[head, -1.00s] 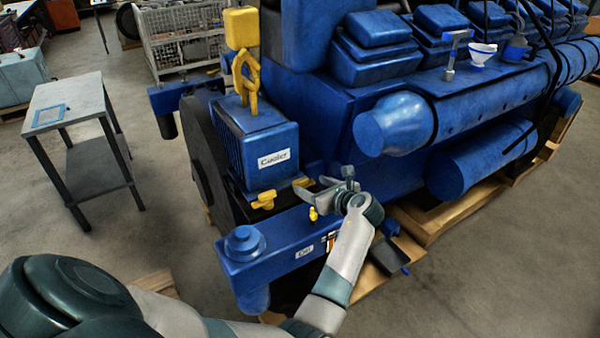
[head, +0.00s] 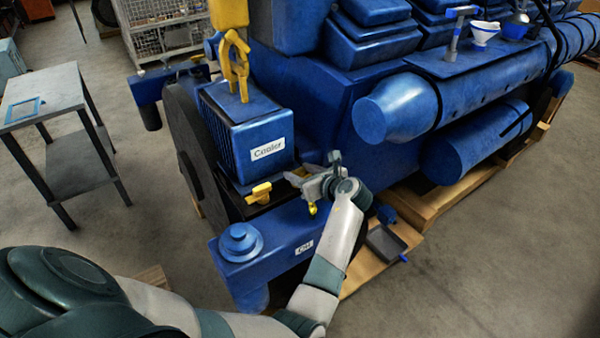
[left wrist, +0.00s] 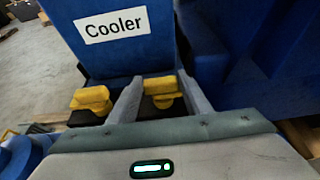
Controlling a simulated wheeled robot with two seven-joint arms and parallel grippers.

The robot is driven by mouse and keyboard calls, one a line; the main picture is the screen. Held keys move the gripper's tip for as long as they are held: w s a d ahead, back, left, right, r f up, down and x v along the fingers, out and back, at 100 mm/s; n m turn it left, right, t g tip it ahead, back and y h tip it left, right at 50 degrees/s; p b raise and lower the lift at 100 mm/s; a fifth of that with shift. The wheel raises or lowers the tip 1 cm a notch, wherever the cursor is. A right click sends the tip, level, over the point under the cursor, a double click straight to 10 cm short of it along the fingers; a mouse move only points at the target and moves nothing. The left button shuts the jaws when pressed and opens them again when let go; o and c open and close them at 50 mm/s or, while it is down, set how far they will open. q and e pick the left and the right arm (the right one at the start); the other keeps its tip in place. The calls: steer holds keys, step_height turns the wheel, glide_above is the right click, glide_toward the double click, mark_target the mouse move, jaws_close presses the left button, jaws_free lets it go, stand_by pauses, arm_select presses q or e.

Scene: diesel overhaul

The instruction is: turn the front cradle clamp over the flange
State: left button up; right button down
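The blue cooler (head: 250,135), labelled "Cooler", stands on its cradle at the engine's end. One yellow clamp (head: 260,193) shows at the near left foot of the cooler in the head view; a clamp at left also shows in the left wrist view (left wrist: 91,99). A second yellow clamp (left wrist: 162,87) lies between the fingers of my left gripper (left wrist: 160,100) in the left wrist view, with small gaps beside it. In the head view my left gripper (head: 304,183) is open at the cooler's near right corner and largely hides that clamp. My right gripper is out of view.
A yellow hook (head: 238,65) hangs over the cooler top. The blue engine (head: 345,120) closes off the right. A grey table (head: 55,95) stands left.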

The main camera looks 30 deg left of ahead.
arm_select(q)
steer(key=c, duration=0.5)
steer(key=shift+o, duration=0.2)
steer(key=shift+g, duration=0.3)
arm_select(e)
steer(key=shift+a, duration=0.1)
arm_select(q)
steer(key=shift+w+n+g+b, duration=0.15)
steer(key=shift+n+g+b, duration=0.2)
steer(key=shift+n+g, duration=0.3)
steer(key=shift+w+f+n+g+y+b, duration=0.1)
steer(key=shift+w+n+g+y+b, duration=0.1)
steer(key=shift+n+g+y+b, duration=0.65)
steer(key=n+g+b, duration=0.2)
steer(key=n+g+h+b, duration=0.1)
steer(key=n+g+b, duration=0.1)
steer(key=b, duration=0.1)
steer(key=n+g+b, duration=0.2)
steer(key=shift+w+f+g+h+b, duration=0.15)
steer(key=shift+w+g+h+b, duration=0.2)
steer(key=shift+w+g, duration=0.05)
steer(key=shift+n+g+h+b, duration=0.3)
steer(key=shift+n+g+b, duration=0.35)
steer(key=shift+b, duration=0.55)
steer(key=shift+r+b, duration=0.2)
steer(key=shift+b, duration=0.1)
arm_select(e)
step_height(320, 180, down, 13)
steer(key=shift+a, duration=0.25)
